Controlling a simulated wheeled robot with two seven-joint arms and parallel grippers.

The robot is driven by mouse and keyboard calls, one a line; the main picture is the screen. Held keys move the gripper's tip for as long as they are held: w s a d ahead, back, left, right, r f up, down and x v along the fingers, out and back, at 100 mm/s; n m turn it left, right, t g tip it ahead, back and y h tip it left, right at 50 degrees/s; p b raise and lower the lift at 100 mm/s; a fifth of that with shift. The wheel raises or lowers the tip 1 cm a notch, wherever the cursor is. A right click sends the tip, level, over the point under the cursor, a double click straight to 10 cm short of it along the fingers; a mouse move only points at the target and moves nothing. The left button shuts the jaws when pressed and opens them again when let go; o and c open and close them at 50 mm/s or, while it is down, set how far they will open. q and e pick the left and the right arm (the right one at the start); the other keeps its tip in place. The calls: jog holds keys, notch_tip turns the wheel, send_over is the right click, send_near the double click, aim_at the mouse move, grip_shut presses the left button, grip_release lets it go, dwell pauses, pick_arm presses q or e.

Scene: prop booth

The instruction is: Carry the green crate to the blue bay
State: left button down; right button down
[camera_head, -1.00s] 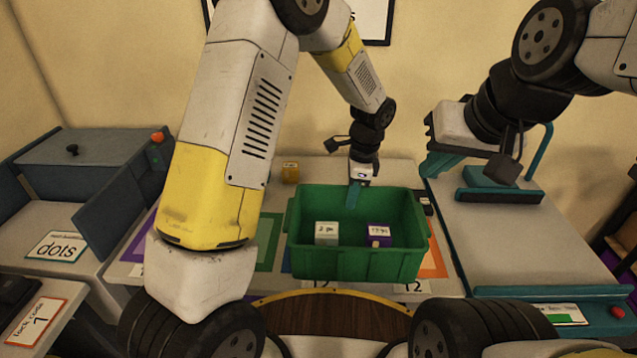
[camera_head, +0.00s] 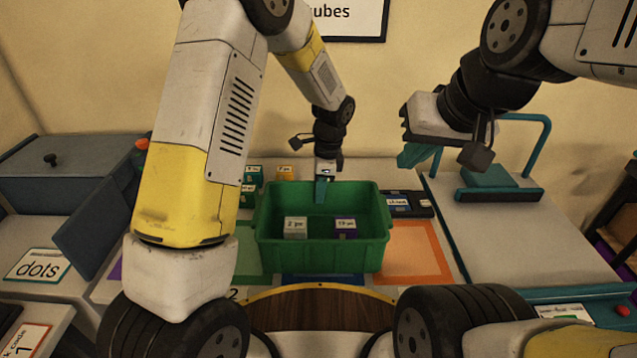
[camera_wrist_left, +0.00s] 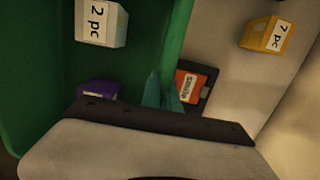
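The green crate (camera_head: 322,256) stands upright at the middle of the table. A white "2 pc" box (camera_head: 295,228) and a purple box (camera_head: 345,228) are inside it. The blue bay (camera_head: 323,280) shows as a strip along the crate's front; the crate hides the rest. I cannot tell whether the crate touches the surface. My left gripper (camera_head: 321,190) is at the crate's far wall; in the left wrist view its teal fingers (camera_wrist_left: 163,90) are shut on the crate's rim (camera_wrist_left: 182,35). My right gripper (camera_head: 416,155) hangs empty at the back right; its finger gap is unclear.
An orange bay (camera_head: 415,252) lies to the right and a green bay (camera_head: 248,262) to the left. Small teal (camera_head: 253,175) and yellow (camera_head: 286,173) boxes and a black device (camera_head: 408,204) stand behind. A platform with a teal handle (camera_head: 540,143) is at right.

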aim_at(322, 226)
pick_arm(q)
jog(key=shift+s+d+f, duration=0.15)
jog(key=shift+d+f, duration=0.05)
jog(key=shift+f, duration=1.2)
jog(key=c, duration=1.6)
grip_release()
